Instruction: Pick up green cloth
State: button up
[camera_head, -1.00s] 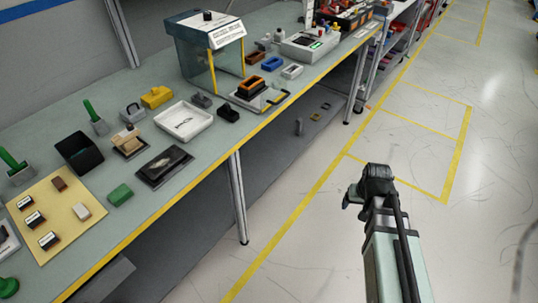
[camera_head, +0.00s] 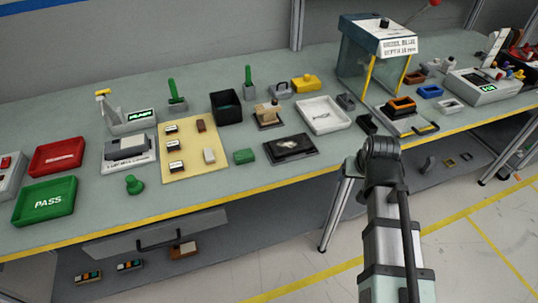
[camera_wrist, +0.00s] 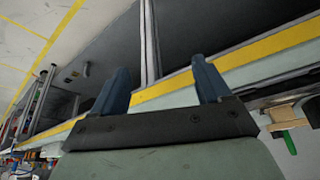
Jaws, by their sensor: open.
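A small green block-like piece (camera_head: 244,156), which looks like the folded green cloth, lies on the bench near its front edge. It sits between the yellow mat and a dark square plate. My gripper (camera_wrist: 160,88) shows in the wrist view with its two blue fingers wide apart and nothing between them. In the head view my arm stands in front of the bench, right of the green piece and well apart from it. The fingers cannot be made out in the head view.
The yellow mat (camera_head: 188,171) holds several small blocks. The dark plate (camera_head: 290,148), black bin (camera_head: 226,106) and white tray (camera_head: 324,115) stand nearby. A green PASS tray (camera_head: 46,200) and red tray (camera_head: 57,156) are at left. The bench's front strip is mostly clear.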

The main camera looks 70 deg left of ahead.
jog(key=s+a+r+n, duration=0.1)
jog(key=s+a+r, duration=0.1)
jog(key=s, duration=0.2)
jog(key=s+a+r+n, duration=0.1)
jog(key=s+a+r, duration=0.1)
jog(key=s+a, duration=0.1)
jog(key=s+a+r+y, duration=0.1)
jog(key=s+a+r, duration=0.1)
jog(key=s, duration=0.4)
jog(key=shift+s+a+r+n+g, duration=0.1)
jog(key=shift+a+r+n+g, duration=0.25)
jog(key=shift+n+g, duration=0.05)
jog(key=s+a+r+n+g+y, duration=0.1)
jog(key=s+a+r, duration=0.15)
jog(key=s, duration=0.45)
jog(key=s+a+r+n, duration=0.1)
jog(key=s+r, duration=0.3)
jog(key=s, duration=0.3)
send_near(244, 154)
jog(key=shift+a+f, duration=0.9)
jog(key=shift+a, duration=0.05)
jog(key=shift+d+x, duration=0.2)
jog(key=shift+x, duration=2.85)
jog(key=shift+f, duration=0.1)
jog(key=shift+c, duration=0.2)
jog(key=c, duration=0.8)
